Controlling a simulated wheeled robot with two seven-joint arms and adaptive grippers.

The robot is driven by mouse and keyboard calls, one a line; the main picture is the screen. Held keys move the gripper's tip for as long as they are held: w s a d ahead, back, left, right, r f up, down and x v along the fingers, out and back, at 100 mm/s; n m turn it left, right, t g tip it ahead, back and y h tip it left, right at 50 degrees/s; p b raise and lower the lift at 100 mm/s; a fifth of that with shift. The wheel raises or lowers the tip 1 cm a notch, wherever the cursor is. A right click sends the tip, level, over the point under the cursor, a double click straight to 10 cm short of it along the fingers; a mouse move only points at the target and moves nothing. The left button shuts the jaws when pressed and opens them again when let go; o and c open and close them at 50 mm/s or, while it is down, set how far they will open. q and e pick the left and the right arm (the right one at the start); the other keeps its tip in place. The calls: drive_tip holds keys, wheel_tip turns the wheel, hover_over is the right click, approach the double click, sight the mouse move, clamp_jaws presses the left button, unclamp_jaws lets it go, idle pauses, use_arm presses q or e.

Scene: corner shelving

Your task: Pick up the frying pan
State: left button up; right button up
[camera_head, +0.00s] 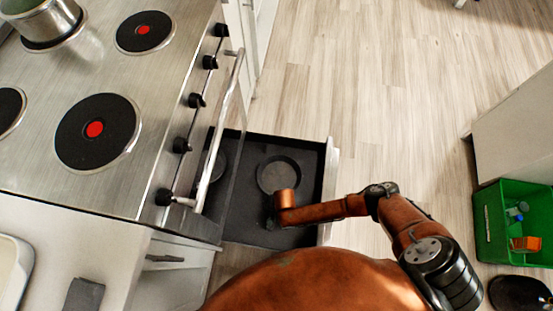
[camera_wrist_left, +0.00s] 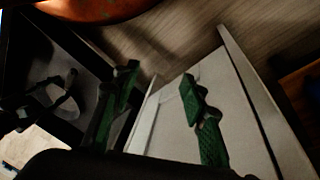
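A dark round frying pan (camera_head: 279,175) lies in the open drawer (camera_head: 246,228) below the stove, in the head view. A second round dark pan shows partly at the drawer's left, behind the oven handle. Any pan handle is hidden there.
The stove (camera_head: 165,70) has knobs and a handle bar (camera_head: 225,120) beside the drawer. A pot (camera_head: 42,20) stands on it at the top left. A green crate (camera_head: 497,254) with small items is at the right. The wooden floor (camera_head: 390,100) beyond the drawer is clear.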

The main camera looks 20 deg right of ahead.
drive_tip(key=f+b, duration=0.2)
drive_tip(key=f, duration=0.1)
drive_tip(key=f+b, duration=0.1)
drive_tip(key=shift+a+f+b, duration=0.25)
drive_tip(key=shift+f+b, duration=0.1)
drive_tip(key=shift+f, duration=0.05)
drive_tip(key=shift+w+f, duration=0.1)
use_arm(q)
drive_tip(key=w+d+f+t+h, duration=0.1)
drive_tip(key=w+d+f+t, duration=0.2)
drive_tip(key=w+d+f, duration=0.1)
drive_tip(key=x, duration=0.2)
drive_tip(key=shift+w+f, duration=0.25)
drive_tip(key=shift+w, duration=0.15)
use_arm(e)
drive_tip(key=shift+c, duration=0.4)
clamp_jaws()
